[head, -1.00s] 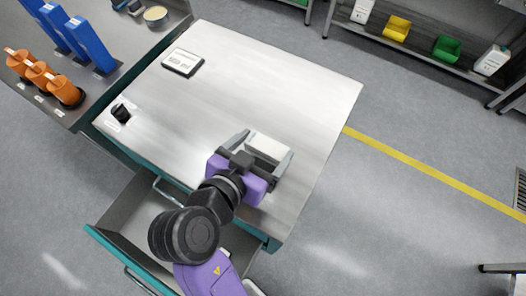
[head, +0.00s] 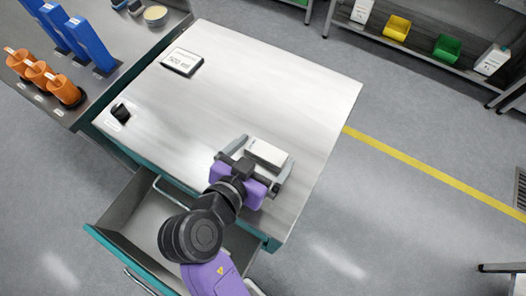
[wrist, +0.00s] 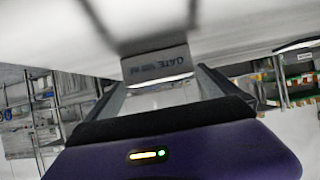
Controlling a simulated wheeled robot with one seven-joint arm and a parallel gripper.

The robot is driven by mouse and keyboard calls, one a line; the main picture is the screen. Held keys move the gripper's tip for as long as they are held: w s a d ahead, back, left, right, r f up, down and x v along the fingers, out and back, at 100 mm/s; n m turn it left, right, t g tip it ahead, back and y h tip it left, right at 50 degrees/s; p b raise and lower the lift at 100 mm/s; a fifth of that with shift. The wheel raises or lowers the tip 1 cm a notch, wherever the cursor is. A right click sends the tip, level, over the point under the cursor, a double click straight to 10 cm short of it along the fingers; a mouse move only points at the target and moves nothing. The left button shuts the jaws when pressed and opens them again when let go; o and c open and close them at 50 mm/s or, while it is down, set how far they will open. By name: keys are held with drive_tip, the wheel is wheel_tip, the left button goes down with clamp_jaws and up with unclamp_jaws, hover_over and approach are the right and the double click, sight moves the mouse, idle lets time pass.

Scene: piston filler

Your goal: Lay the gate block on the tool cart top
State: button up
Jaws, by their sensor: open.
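The gate block (head: 267,153) is a small pale block lying on the metal tool cart top (head: 232,92), near its front right part. My gripper (head: 262,160) is open, with one finger on each side of the block and gaps showing between. The fingers also show in the wrist view (wrist: 163,84), spread wide on both sides. The block's underside is hidden.
A flat labelled box (head: 182,61) and a small black knob-like part (head: 120,112) lie on the cart's left side. An open drawer (head: 140,210) juts out at the front. A bench with blue and orange parts (head: 62,90) adjoins at left. The cart top's middle is clear.

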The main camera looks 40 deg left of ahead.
drive_tip(key=b+v, duration=0.1)
drive_tip(key=v, duration=1.1)
drive_tip(key=shift+a+r, duration=0.1)
drive_tip(key=shift+a, duration=0.05)
drive_tip(key=s+a+r+n+g+y, duration=0.1)
drive_tip(key=s+a+r+n+y, duration=0.15)
drive_tip(key=a+n+y, duration=0.4)
drive_tip(key=w+d+f+m+t, duration=0.1)
drive_tip(key=w+d+t, duration=0.1)
drive_tip(key=d, duration=1)
drive_tip(key=w+d+f+t, duration=0.1)
drive_tip(key=w+d, duration=0.2)
drive_tip(key=d, duration=0.9)
drive_tip(key=s+d+f+m+h, duration=0.1)
drive_tip(key=s+d+m+h, duration=0.1)
drive_tip(key=d, duration=0.4)
drive_tip(key=s+d+f+m+h, duration=0.1)
drive_tip(key=s+d+m+h, duration=0.2)
drive_tip(key=d, duration=0.4)
drive_tip(key=s+d+m+t+h, duration=0.1)
drive_tip(key=s+d+m+h, duration=0.2)
drive_tip(key=d, duration=0.3)
drive_tip(key=shift+s+d+f+h, duration=0.25)
drive_tip(key=shift+f+h, duration=0.15)
drive_tip(key=shift+h, duration=0.35)
